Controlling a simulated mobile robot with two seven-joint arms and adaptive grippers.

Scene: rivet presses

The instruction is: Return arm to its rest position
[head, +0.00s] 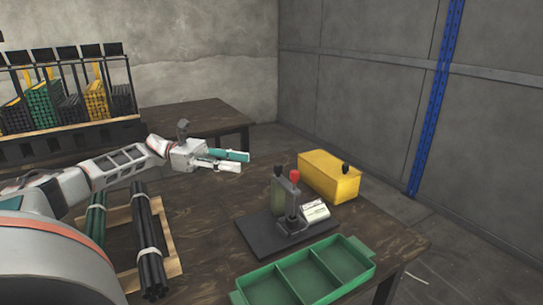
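My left arm comes in from the left over the table. Its gripper (243,162) hangs in the air above the brown table (225,205), pointing right. Its two fingers, one with a teal face and one white, are apart, and I see nothing between them. The gripper is left of and behind the rivet press (288,200) and touches nothing that I can see. The press has a red-knobbed and a black-knobbed lever and stands on a dark base plate. My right gripper is out of view.
A yellow box (330,178) stands behind the press. A green three-compartment tray (308,275) lies in front. Black rods (150,245) and green rods (97,218) lie on a wooden rack below my arm. A rack of rod bins (70,128) stands behind, near a second table (200,115).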

